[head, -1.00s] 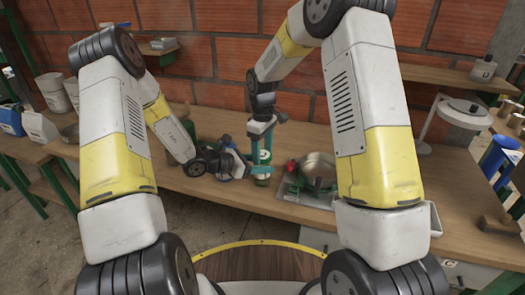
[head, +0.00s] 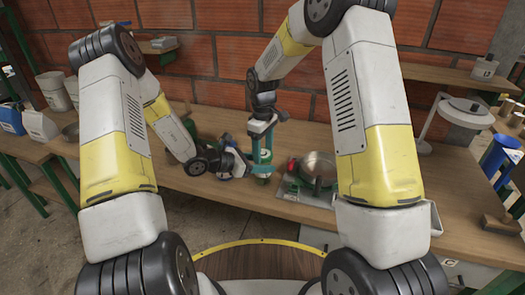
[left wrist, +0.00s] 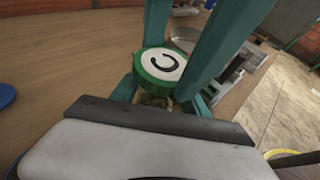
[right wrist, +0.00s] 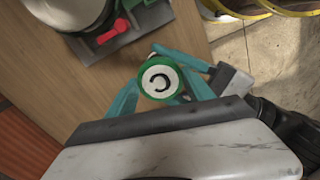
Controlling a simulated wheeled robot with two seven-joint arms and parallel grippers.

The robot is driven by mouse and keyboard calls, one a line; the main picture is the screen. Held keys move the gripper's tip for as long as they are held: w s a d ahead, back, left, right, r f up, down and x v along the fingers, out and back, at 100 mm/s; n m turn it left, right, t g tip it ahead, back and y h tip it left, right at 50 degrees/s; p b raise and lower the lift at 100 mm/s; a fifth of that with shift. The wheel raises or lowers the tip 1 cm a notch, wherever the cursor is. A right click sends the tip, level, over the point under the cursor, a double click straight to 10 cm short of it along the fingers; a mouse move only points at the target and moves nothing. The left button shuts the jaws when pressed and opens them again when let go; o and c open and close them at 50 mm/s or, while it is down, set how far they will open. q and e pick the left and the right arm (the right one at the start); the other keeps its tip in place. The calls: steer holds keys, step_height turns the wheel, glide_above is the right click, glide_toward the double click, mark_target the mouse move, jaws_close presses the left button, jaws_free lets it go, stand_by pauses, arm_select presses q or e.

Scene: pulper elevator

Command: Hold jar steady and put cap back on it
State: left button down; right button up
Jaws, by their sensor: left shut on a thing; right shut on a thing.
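The green cap (right wrist: 158,80) with a white top and a dark C-shaped mark sits between the teal fingers of my right gripper (right wrist: 160,92), which comes down from above. It also shows in the left wrist view (left wrist: 161,65). My left gripper (left wrist: 158,100) is shut low around the small jar (left wrist: 154,101), reaching in from the left in the head view. The jar stands upright at the bench's front, mostly hidden by fingers and cap. The cap is directly over the jar's mouth; I cannot tell whether it is fully seated.
A grey plate with a round metal pan (head: 318,167) and a red knob (right wrist: 122,26) stands just right of the jar. Bottles stand behind my left gripper. The bench's front edge is close to the jar.

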steer(key=shift+s+f, duration=0.1)
steer(key=shift+s, duration=0.2)
steer(key=shift+w+a+r, duration=0.15)
steer(key=shift+a+r, duration=0.05)
steer(key=shift+r, duration=0.25)
stand_by(0.5)
steer(key=shift+w+d+f, duration=0.1)
steer(key=shift+d+f, duration=0.05)
steer(key=shift+f, duration=0.3)
steer(key=shift+w+d+f, duration=0.1)
steer(key=shift+f, duration=0.35)
stand_by(0.5)
steer(key=shift+s+r, duration=0.1)
steer(key=shift+r, duration=0.05)
steer(key=shift+s+r, duration=0.15)
steer(key=shift+r, duration=0.2)
steer(key=shift+a, duration=0.1)
steer(key=shift+w+r, duration=0.2)
steer(key=shift+r, duration=0.25)
stand_by(0.5)
